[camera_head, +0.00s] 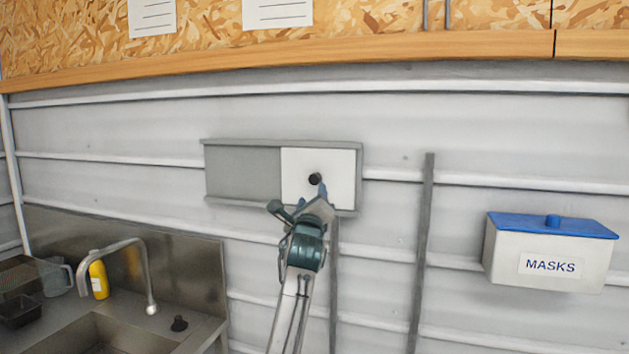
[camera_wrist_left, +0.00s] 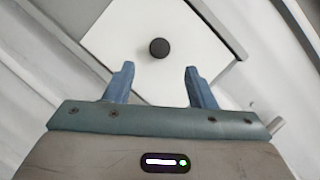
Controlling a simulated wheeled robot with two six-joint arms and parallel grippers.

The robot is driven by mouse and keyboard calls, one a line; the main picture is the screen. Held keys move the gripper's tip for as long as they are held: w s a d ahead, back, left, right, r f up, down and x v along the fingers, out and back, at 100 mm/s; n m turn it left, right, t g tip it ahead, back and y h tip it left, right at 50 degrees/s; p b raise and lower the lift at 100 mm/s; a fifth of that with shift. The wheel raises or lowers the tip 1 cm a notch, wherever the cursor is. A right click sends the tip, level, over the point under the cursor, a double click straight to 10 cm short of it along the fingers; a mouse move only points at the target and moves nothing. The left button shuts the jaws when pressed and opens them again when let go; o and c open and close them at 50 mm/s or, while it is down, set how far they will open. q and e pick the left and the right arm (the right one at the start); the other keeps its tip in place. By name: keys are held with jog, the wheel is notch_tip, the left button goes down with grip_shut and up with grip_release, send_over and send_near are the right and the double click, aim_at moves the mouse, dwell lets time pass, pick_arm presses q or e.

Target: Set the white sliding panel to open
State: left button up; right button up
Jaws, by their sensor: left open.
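The white sliding panel (camera_head: 300,165) sits in a grey wall frame (camera_head: 243,172), at the frame's right half. The left half of the frame shows a plain grey surface. A round black knob (camera_head: 314,179) stands out from the panel. My left gripper (camera_head: 313,196) is in front of the panel, just below the knob in the head view. In the left wrist view, the white panel (camera_wrist_left: 130,30) and the knob (camera_wrist_left: 159,47) lie ahead of the gripper (camera_wrist_left: 158,82). Its two blue fingers are apart with nothing between them, and the knob is beyond the tips. My right gripper is not in view.
A metal sink with a curved faucet (camera_head: 148,270) and a yellow bottle (camera_head: 98,277) is at the lower left. A white box labelled MASKS (camera_head: 547,262) with a blue lid hangs at the right. A grey upright post (camera_head: 421,250) stands between panel and box.

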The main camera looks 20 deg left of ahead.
aim_at(314, 182)
pick_arm(q)
jog(key=p+x, duration=0.2)
jog(key=x, duration=0.5)
jog(key=shift+w+a, duration=0.1)
jog(key=shift+w, duration=0.3)
jog(key=shift+c, duration=0.4)
grip_shut()
